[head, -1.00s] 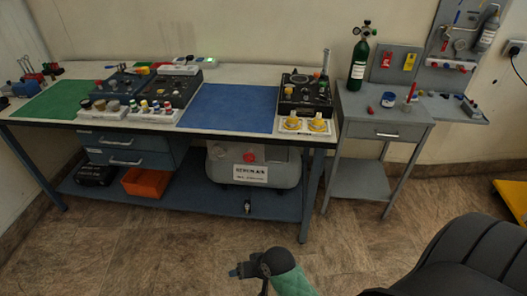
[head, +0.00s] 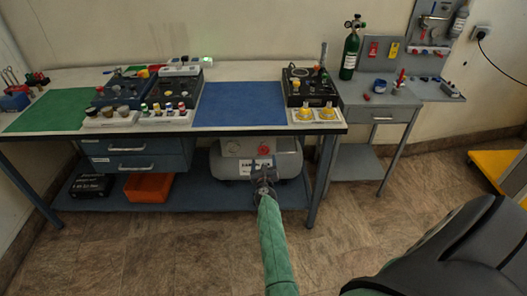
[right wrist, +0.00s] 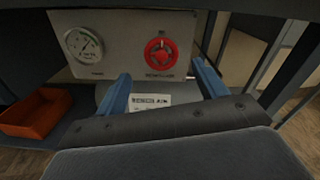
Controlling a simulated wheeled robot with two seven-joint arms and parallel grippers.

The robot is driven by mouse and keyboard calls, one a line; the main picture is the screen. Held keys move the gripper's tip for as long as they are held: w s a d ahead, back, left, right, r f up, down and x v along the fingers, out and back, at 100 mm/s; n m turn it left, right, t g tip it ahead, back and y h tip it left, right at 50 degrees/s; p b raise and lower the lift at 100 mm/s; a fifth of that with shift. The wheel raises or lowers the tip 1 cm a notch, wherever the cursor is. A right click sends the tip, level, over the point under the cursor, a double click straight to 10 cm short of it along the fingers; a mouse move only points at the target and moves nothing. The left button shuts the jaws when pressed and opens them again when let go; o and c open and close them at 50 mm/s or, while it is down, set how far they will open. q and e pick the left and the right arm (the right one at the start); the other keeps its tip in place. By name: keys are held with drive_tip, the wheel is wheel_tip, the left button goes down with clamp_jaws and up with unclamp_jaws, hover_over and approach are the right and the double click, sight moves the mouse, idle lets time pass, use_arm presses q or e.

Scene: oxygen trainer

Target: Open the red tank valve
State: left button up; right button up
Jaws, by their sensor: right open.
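The red tank valve (head: 264,150) is a round red knob on the front panel of a grey tank (head: 289,162) on the shelf under the workbench. In the right wrist view the valve (right wrist: 161,53) faces me, with a label below it. My right gripper (head: 263,166) is in front of the tank, just below the valve in the head view. In the right wrist view its two blue fingers (right wrist: 161,75) are spread wide, one to each side below the valve, with nothing between them. Neither finger visibly touches the knob. My left gripper is in no view.
A pressure gauge (right wrist: 84,44) sits left of the valve on the panel. An orange bin (head: 147,187) stands on the shelf to the left. The workbench edge (head: 240,131) hangs above, and a bench leg (head: 322,180) stands to the right. The floor in front is clear.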

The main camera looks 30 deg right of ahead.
sight(264, 151)
drive_tip(key=b+x, duration=0.1)
drive_tip(key=x, duration=0.5)
drive_tip(key=shift+w+d+f, duration=0.1)
drive_tip(key=shift+d, duration=0.1)
drive_tip(key=shift+w+d, duration=0.3)
drive_tip(key=shift+w, duration=0.2)
drive_tip(key=shift+c, duration=0.6)
drive_tip(key=c, duration=0.9)
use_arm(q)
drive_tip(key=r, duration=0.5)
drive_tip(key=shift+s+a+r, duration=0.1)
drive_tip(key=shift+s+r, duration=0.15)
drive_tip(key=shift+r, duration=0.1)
use_arm(e)
drive_tip(key=shift+o, duration=0.2)
